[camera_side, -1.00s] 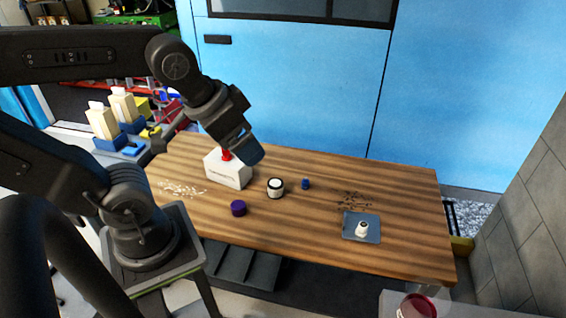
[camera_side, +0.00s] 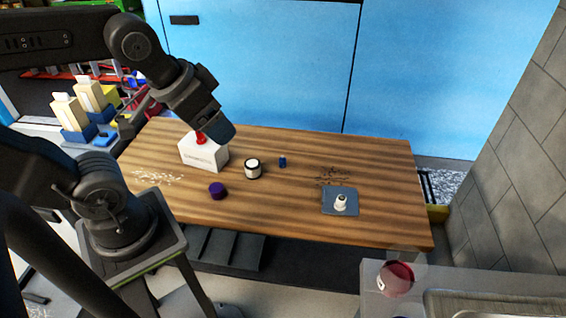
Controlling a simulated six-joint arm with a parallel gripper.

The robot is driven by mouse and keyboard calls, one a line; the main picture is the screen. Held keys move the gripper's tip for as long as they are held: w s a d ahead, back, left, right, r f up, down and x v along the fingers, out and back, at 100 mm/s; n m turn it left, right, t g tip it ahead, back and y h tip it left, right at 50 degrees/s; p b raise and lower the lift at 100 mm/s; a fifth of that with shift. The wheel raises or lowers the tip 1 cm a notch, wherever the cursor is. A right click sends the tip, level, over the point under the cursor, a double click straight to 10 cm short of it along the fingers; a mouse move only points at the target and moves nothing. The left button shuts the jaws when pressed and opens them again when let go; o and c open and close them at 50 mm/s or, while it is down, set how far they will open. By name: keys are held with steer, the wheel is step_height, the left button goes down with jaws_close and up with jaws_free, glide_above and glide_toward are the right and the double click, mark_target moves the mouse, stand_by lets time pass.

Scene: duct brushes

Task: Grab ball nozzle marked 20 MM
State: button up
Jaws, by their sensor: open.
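My gripper (camera_side: 220,131) hangs above the right side of a white box (camera_side: 203,155) on the wooden table. Its fingers are hard to make out, but it is open and nothing shows in it. A red piece (camera_side: 200,138) stands on top of the box, just left of the gripper. I cannot read a 20 MM mark on any piece, so I cannot tell which one is the ball nozzle. A small white piece (camera_side: 340,202) stands on a blue-grey plate (camera_side: 330,209) at the right. A white and black round piece (camera_side: 253,169) stands near the table's middle.
A purple round piece (camera_side: 217,191) and a small blue piece (camera_side: 282,161) stand on the table (camera_side: 290,225). Pale bits (camera_side: 157,177) lie at left, dark bits (camera_side: 333,175) at right. A red round thing (camera_side: 396,279) is at lower right. The table's front is clear.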

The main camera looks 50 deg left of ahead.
steer(key=shift+c, duration=1)
